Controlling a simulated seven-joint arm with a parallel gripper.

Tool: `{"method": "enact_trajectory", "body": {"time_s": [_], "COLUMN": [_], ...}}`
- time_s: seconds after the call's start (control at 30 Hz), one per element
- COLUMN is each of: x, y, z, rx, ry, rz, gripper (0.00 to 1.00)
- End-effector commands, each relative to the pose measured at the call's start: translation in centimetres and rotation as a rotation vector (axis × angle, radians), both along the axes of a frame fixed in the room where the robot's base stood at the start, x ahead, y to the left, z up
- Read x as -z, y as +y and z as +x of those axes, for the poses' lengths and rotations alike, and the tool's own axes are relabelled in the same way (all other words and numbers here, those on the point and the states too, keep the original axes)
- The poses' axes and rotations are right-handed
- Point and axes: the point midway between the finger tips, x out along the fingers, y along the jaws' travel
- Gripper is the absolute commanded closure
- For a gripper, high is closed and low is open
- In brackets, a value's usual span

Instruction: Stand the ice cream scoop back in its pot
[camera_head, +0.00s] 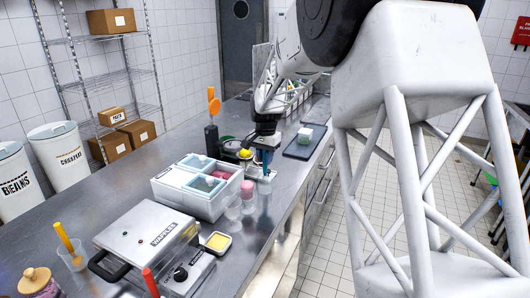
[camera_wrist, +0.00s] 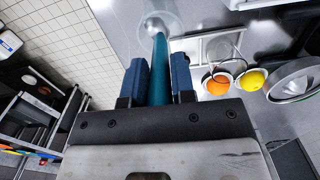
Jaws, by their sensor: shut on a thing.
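My gripper (camera_wrist: 160,85) has dark blue fingers shut on the teal handle of the ice cream scoop (camera_wrist: 159,62). The handle runs between the fingers, and its round metal head (camera_wrist: 154,26) is at the far end, away from the gripper. A clear round rim, seemingly the pot (camera_wrist: 178,18), shows around the head. I cannot tell whether the head is inside it or above it. In the head view my gripper (camera_head: 266,146) is over the counter's right part, with the scoop (camera_head: 265,163) hanging upright below. A clear pot (camera_head: 265,198) stands beneath it.
A waffle maker (camera_head: 150,240) is nearer. A black holder with an orange utensil (camera_head: 212,135) is behind. A dark tray (camera_head: 300,148) lies right, near the counter edge.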

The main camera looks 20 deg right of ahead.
Motion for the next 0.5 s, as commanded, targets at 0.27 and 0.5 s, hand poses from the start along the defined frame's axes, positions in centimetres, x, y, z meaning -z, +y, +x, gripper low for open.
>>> {"method": "enact_trajectory", "body": {"time_s": [0.27, 0.5], "x": [1.3, 1.6], "y": [0.0, 0.0], "z": [0.0, 0.0], "rx": [0.0, 0.0], "ry": [0.0, 0.0], "rz": [0.0, 0.0], "gripper": [1.0, 1.0]}}
